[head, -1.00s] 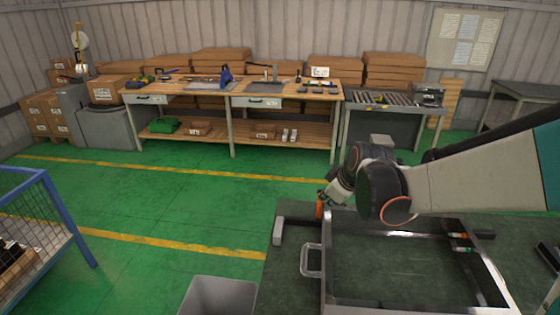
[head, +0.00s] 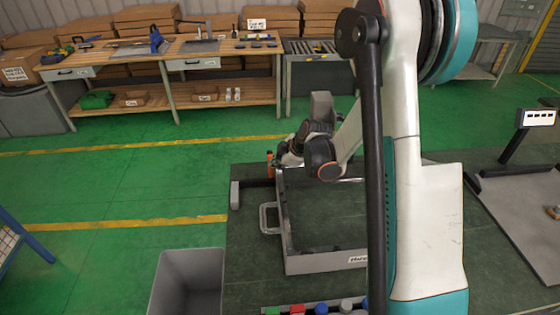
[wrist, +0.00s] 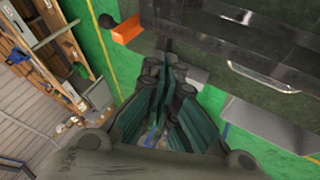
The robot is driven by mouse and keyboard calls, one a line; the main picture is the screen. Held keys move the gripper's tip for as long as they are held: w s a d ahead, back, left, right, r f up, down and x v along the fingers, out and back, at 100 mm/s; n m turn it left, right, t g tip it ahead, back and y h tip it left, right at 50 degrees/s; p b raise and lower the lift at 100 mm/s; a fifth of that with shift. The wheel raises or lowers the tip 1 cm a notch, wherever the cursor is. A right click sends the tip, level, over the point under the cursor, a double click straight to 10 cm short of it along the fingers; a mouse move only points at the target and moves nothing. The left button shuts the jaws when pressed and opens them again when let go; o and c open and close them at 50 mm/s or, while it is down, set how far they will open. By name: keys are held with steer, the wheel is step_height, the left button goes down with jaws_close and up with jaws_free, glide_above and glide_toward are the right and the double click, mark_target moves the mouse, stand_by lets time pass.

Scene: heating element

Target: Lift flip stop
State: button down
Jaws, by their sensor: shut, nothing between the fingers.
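The flip stop appears to be the small orange piece (head: 269,164) at the far left corner of the metal frame (head: 320,262) on the dark green table. In the wrist view the orange piece (wrist: 127,29) is at the top, with a dark end on its left. My gripper (head: 284,157) is just right of it in the head view and partly hidden by its own links. In the wrist view my gripper (wrist: 168,62) is shut and empty, its fingertips below and right of the orange piece, apart from it in the picture.
A grey bin (head: 188,285) stands on the floor beside the table (head: 250,240). A metal handle (head: 266,218) sticks out from the frame's left side. Colored knobs (head: 321,308) line the near edge. A workbench (head: 130,68) stands behind, across clear green floor.

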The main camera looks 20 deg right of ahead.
mark_target(269, 157)
steer(key=w+f, duration=0.5)
steer(key=w, duration=0.2)
steer(key=shift+r, duration=0.1)
steer(key=shift+b, duration=0.3)
steer(key=shift+w+d+g+b, duration=0.2)
steer(key=shift+w+b, duration=0.15)
steer(key=shift+w, duration=0.2)
steer(key=shift+w+d+g+b, duration=0.2)
steer(key=shift+w+b, duration=0.15)
steer(key=shift+w, duration=0.2)
steer(key=shift+w+r, duration=0.1)
